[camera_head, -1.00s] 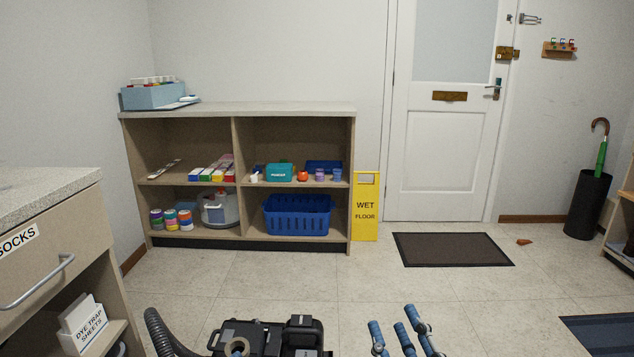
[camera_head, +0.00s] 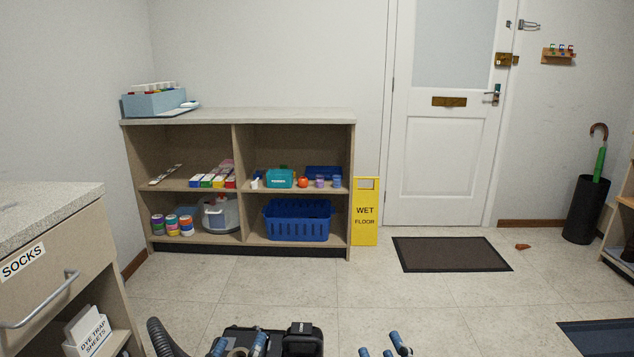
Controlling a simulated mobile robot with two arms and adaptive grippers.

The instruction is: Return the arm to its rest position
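My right gripper (camera_head: 382,347) is low in the head view, at the bottom edge right of centre. Its blue fingers stand apart with nothing between them, above the pale floor. My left gripper (camera_head: 238,343) shows only as two blue fingertips at the bottom edge, left of centre.
A drawer cabinet (camera_head: 62,262) is close on the left. A yellow wet-floor sign (camera_head: 365,235), a dark mat (camera_head: 450,254) and an umbrella stand (camera_head: 586,210) are farther right. The middle floor is clear.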

